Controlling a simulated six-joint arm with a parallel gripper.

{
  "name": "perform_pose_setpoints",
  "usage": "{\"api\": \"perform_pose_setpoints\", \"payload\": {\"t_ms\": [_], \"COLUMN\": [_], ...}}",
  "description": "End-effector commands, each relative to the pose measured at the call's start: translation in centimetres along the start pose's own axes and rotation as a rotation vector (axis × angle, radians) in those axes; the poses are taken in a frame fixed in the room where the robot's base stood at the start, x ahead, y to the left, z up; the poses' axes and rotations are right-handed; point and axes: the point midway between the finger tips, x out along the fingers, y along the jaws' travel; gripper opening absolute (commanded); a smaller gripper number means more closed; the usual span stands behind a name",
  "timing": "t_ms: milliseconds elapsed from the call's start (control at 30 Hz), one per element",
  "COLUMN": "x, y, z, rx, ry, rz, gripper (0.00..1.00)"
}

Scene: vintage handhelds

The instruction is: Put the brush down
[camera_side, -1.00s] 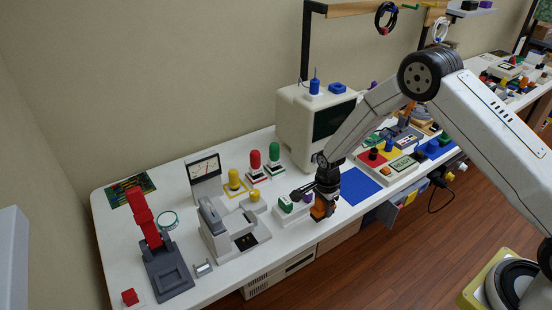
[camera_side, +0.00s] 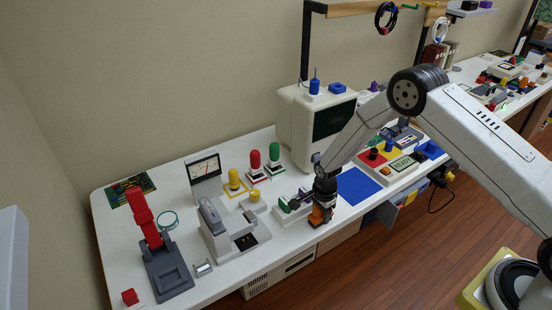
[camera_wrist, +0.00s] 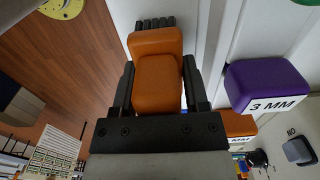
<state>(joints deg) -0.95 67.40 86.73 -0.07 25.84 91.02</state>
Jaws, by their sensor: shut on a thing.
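The brush (camera_wrist: 157,85) has an orange body, and dark bristle-like tips show past its far end in the wrist view. My gripper (camera_wrist: 157,95) is shut on it, with one black finger on each side. In the side view, my gripper (camera_side: 325,188) points down over the front edge of the white table, and the orange of the brush (camera_side: 319,214) shows just below it. I cannot tell whether the brush touches the table.
A purple block (camera_wrist: 266,84) marked "3 MM" is close to the right of the brush. An orange labelled piece (camera_wrist: 238,125) is beside my gripper. A blue mat (camera_side: 361,186) is to the right, mostly clear. A grey machine (camera_side: 232,230) stands left on the white table (camera_side: 120,245).

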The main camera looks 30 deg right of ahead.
Motion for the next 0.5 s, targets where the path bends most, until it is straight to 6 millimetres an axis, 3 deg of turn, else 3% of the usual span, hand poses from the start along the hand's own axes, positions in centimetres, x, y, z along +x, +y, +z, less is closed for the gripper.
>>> {"api": "perform_pose_setpoints", "payload": {"t_ms": [67,100,200,500], "x": [0.2,0.26,0.23,0.21], "y": [0.0,0.01,0.01,0.01], "z": [0.0,0.0,0.0,0.0], "rx": [0.0,0.0,0.0,0.0], "ry": [0.0,0.0,0.0,0.0], "rz": [0.0,0.0,0.0,0.0], "gripper": [0.0,0.61,0.93,0.93]}}
